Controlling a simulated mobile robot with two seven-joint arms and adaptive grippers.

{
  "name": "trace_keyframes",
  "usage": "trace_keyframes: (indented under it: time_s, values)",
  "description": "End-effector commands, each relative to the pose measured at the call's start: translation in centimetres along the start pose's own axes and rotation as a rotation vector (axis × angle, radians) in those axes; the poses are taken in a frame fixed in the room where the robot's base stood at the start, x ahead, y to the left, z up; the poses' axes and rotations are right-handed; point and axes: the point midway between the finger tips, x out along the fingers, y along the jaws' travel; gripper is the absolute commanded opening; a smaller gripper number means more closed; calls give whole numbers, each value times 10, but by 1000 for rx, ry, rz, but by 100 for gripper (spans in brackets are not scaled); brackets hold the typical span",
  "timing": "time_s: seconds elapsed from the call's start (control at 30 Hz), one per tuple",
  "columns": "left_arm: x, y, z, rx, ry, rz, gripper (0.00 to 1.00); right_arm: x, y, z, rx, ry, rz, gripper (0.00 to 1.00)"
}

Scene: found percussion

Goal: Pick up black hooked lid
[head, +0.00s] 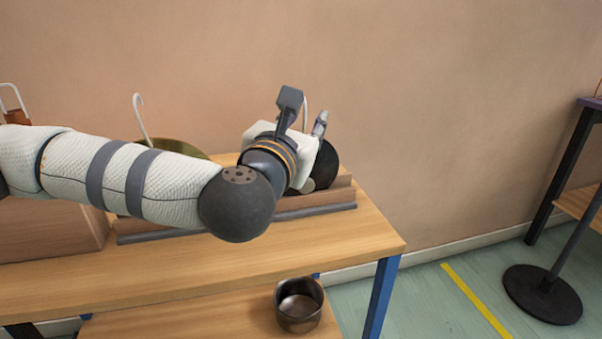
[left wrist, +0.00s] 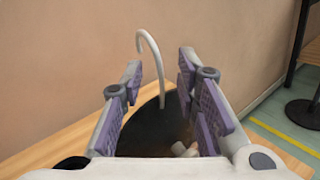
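The black hooked lid (head: 326,166) stands on edge in a wooden holder at the right end of the bench, partly hidden behind my left gripper (head: 305,108). In the left wrist view the dark lid (left wrist: 150,128) and its white hook (left wrist: 152,58) show between the two purple-padded fingers of my left gripper (left wrist: 160,76). The fingers are spread, with visible gaps on both sides of the hook. The hook rises above the lid and curls left at its top. My right gripper is not in view.
An olive-gold lid (head: 182,147) with a white hook stands left of the black one, partly behind my left arm. The wooden holder (head: 335,196) rests on the bench (head: 370,236). A metal pot (head: 299,306) sits on the lower shelf. The wall is close behind.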

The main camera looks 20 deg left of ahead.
Motion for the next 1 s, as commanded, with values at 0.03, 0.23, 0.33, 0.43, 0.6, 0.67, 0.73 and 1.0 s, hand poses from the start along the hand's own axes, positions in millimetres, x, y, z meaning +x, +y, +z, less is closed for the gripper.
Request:
trace_keyframes:
  time_s: [0.03,0.23,0.33,0.43,0.6,0.67,0.73,1.0]
  values:
    - [1,0,0,0,0,0,29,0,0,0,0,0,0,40]
    - [0,0,0,1,0,-1,13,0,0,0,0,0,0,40]
    - [0,0,0,1,0,-1,0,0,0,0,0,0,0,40]
    - [0,0,0,1,0,-1,0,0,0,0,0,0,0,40]
    - [0,0,0,1,-2,0,0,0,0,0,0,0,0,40]
    - [0,0,0,1,-2,1,0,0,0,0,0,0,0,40]
    - [0,0,1,1,-2,1,0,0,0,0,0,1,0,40]
    - [-4,8,37,1,-10,2,0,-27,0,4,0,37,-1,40]
